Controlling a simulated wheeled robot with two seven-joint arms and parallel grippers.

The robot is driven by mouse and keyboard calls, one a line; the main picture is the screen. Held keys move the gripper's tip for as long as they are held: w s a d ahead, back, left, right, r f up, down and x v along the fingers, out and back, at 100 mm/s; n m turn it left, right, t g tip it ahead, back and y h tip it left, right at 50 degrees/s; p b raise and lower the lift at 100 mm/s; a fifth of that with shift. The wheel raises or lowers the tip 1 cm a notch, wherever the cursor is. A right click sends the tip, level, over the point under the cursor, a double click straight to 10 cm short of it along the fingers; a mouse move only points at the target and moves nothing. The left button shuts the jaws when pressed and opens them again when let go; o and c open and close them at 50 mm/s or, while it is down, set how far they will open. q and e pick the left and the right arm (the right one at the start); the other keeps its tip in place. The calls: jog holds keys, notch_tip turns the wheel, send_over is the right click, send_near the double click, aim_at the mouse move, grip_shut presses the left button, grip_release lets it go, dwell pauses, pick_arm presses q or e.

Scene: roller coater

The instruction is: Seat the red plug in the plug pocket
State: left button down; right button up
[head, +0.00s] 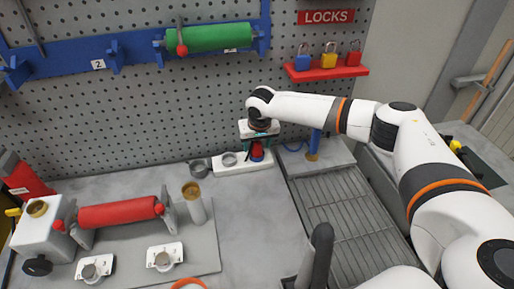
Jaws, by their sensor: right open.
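The red plug (257,150) stands at the right part of a low white block (228,170) at the back of the bench, against the pegboard. A blue part shows at its lower end. A round grey ring (229,159) sits on the same block, left of the plug. My right gripper (259,141) points down over the plug, open, with its fingers close about the plug's top. Whether the fingers touch it, and how deep the plug sits in the block, I cannot tell. My left gripper is not in view.
A grey ring (199,168) and a tan-topped cylinder (194,204) stand left of the block. A red roller (118,213) rests on a stand at the left. A slatted tray (350,205) lies to the right. A dark upright handle (321,245) rises in front.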

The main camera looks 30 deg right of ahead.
jog(key=shift+f, duration=0.2)
jog(key=c, duration=1.1)
jog(key=shift+r, duration=0.1)
jog(key=shift+c, duration=0.2)
